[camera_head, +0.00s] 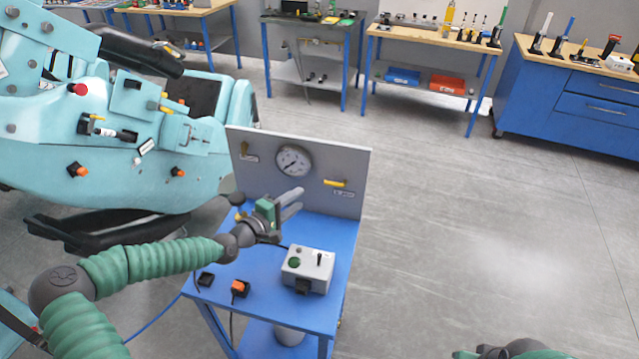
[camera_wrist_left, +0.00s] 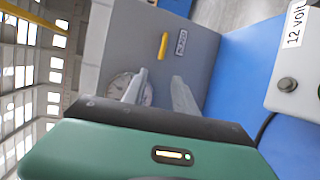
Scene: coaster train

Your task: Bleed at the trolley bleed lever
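The grey panel (camera_head: 262,175) stands at the back of a blue table. The left lever (camera_head: 244,148) also has a label. I cannot read either label well enough to tell which is bleed. My left gripper (camera_head: 297,204) is in front of the panel, below the gauge, its fingers apart and empty, touching neither lever. My right arm's end (camera_head: 515,350) shows only partly at the bottom edge; its fingers are hidden.
A grey control box (camera_head: 318,268), marked 12 volt in the wrist view, stands on the blue table (camera_head: 265,305) near my left gripper. An orange-and-black part (camera_head: 240,288) lies left of it. A teal train bogie (camera_head: 150,185) fills the left. Open floor lies right.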

